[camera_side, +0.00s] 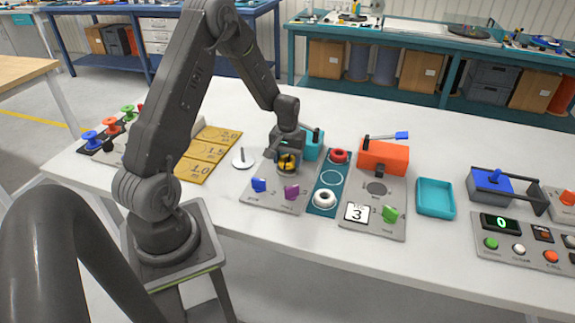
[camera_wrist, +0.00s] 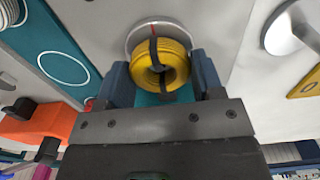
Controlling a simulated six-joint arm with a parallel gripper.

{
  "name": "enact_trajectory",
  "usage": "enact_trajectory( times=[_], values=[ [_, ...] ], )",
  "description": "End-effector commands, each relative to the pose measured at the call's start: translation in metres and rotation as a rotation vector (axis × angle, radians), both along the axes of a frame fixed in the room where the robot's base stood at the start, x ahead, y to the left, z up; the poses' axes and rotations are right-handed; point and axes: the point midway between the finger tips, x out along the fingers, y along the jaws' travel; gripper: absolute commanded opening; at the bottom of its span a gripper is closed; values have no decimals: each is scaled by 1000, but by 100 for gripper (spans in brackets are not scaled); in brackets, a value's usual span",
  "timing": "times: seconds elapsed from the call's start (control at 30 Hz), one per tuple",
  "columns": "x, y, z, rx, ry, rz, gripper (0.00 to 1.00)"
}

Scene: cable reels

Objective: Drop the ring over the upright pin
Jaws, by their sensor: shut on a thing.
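My gripper (camera_side: 289,156) is shut on a yellow ring (camera_side: 287,164), a coil of cable with black ties. In the wrist view the yellow ring (camera_wrist: 172,49) sits between the two blue fingertips (camera_wrist: 162,78). It is over a round pale plate with a red line; I cannot tell whether it touches the plate. The upright pin (camera_side: 242,154) stands on a white round base to the left of my gripper in the side view. In the wrist view the pin (camera_wrist: 304,36) is at the upper right, partly cut off, apart from the ring.
A teal board (camera_side: 331,177) right of my gripper bears a red ring (camera_side: 339,156), an empty circle and a white ring (camera_side: 324,198). An orange box (camera_side: 384,157) with a lever and an empty teal tray (camera_side: 436,198) lie farther right.

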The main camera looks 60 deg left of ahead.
Motion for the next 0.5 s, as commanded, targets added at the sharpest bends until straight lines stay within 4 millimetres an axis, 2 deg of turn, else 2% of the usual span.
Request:
enact_trajectory(
  times=[0.3, 0.5],
  values=[
    [0, 0, 47, 3, -4, 0, 34],
    [0, 0, 66, 1, -1, 0, 34]
  ],
)
